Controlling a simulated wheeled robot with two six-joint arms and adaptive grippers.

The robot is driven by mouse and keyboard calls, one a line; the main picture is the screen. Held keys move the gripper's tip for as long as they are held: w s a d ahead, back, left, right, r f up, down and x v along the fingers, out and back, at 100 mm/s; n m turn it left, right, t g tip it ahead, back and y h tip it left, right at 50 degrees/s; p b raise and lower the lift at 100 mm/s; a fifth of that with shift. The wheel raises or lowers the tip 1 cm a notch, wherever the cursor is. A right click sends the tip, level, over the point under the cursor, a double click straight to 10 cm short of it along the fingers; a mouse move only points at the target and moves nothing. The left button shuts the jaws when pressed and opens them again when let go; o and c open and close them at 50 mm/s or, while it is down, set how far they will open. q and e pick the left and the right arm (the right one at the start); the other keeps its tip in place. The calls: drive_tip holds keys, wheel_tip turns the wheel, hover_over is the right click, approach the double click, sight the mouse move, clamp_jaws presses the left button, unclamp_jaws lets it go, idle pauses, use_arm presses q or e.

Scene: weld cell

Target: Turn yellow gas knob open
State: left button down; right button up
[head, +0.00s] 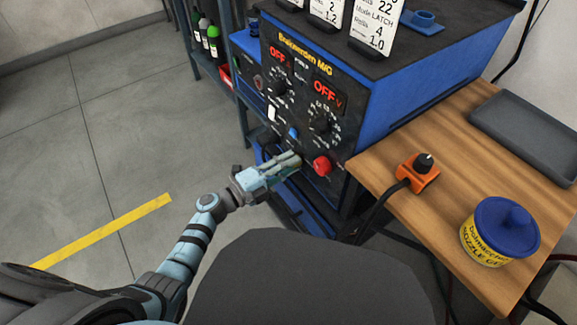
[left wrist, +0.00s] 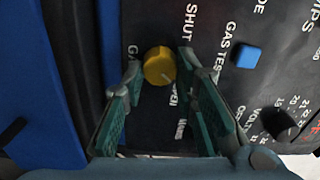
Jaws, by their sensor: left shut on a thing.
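The yellow gas knob (left wrist: 159,66) sits on the dark front panel of the blue welding machine (head: 440,75). In the left wrist view it lies between the two fingertips of my left gripper (left wrist: 160,72), which is shut on it. A pale line shows near the knob's lower edge, and the word SHUT is printed to its upper right. Other lettering below it is partly hidden by a finger. In the head view my left gripper (head: 293,163) reaches the panel's lower left part and hides the knob. My right gripper is not in view.
A red knob (head: 322,166) is close to the right of my left gripper. A blue button (left wrist: 247,56) is on the same panel. A wooden table (head: 400,212) at the right holds an orange control box (head: 420,180), a yellow tub (head: 485,249) and a grey tray (head: 530,130).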

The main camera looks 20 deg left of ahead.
use_arm(q)
drive_tip(key=shift+m, duration=0.7)
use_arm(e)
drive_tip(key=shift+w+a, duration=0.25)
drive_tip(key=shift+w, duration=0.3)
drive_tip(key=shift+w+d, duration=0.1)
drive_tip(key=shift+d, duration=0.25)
use_arm(q)
drive_tip(key=c, duration=1.3)
unclamp_jaws()
